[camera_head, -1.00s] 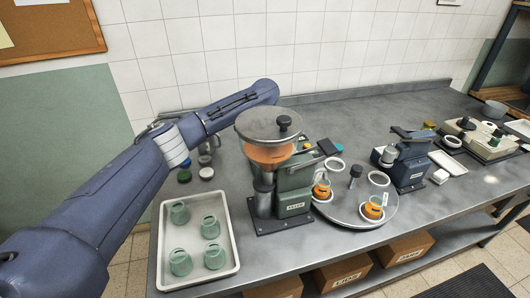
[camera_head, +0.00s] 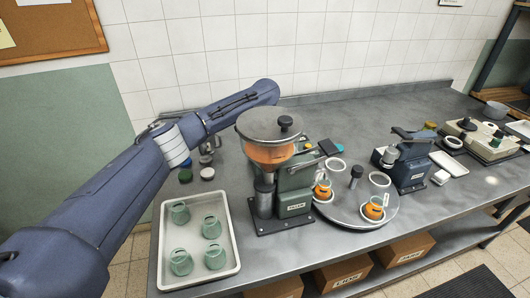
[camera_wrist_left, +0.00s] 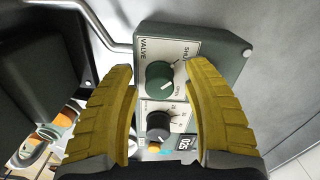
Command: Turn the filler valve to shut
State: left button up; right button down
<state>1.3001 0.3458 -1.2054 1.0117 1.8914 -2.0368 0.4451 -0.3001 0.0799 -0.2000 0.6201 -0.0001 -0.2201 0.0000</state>
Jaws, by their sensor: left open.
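The filler valve is a round green knob (camera_wrist_left: 160,82) with a pale pointer mark, on a white label plate reading VALVE and SHUT. The mark points down and to the right, away from the word SHUT. My left gripper (camera_wrist_left: 163,68) is open, its yellow fingers on either side of the knob, with visible gaps. In the head view the filler (camera_head: 293,190) has a lidded hopper of orange contents; its knob and my left gripper are hidden behind it. My right gripper is not in view.
In the head view, a turntable (camera_head: 355,213) with orange-filled jars stands right of the filler. A tray (camera_head: 228,258) of green jars lies in front left. A blue capping machine (camera_head: 408,165) is further right.

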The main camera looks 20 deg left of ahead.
pick_arm(q)
notch_tip(320, 180, up, 12)
dwell(0.7)
